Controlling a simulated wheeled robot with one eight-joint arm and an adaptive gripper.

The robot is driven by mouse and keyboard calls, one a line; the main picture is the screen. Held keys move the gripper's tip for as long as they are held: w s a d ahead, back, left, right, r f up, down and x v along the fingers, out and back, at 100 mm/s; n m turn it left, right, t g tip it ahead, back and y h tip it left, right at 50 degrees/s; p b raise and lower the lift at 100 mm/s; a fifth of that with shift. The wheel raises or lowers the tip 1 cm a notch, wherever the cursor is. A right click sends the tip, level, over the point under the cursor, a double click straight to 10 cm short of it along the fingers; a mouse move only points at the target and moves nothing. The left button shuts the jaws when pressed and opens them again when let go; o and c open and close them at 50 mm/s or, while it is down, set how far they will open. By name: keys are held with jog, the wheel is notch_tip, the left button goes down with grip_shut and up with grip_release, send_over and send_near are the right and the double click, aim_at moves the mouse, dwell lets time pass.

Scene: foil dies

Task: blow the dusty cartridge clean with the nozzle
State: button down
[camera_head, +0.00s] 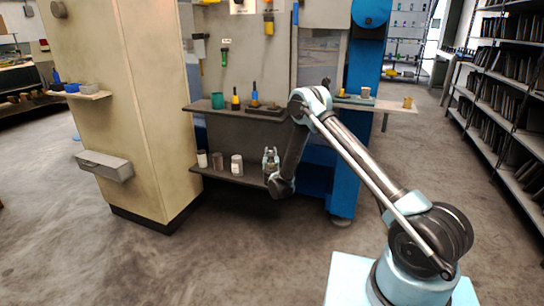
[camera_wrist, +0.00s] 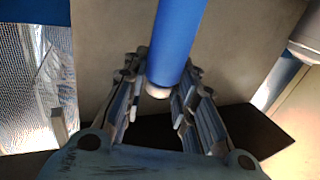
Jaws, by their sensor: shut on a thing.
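My gripper (camera_head: 270,155) points up in front of the lower shelf, right of the cans. In the wrist view my gripper (camera_wrist: 157,100) has its fingers close on both sides of a blue cylinder (camera_wrist: 178,40) with a pale rounded end. The gripper is shut on it. I cannot tell whether this is the nozzle; it does not show clearly in the head view. A white can (camera_head: 202,159), a grey cylinder (camera_head: 217,162) and another white can (camera_head: 236,165) stand upright on the lower shelf. I cannot tell which thing is the dusty cartridge.
The upper shelf (camera_head: 205,106) holds a green cup (camera_head: 217,100) and screwdriver-like tools. Tools hang on the panel above, including a green-handled one (camera_head: 224,57). A beige pillar (camera_head: 120,90) with a grey box (camera_head: 104,166) stands left. Open floor lies in front.

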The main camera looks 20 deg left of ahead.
jog(key=shift+r, duration=3.75)
jog(key=s+a, duration=0.1)
jog(key=s, duration=1.7)
jog(key=shift+a, duration=0.15)
dwell(0.7)
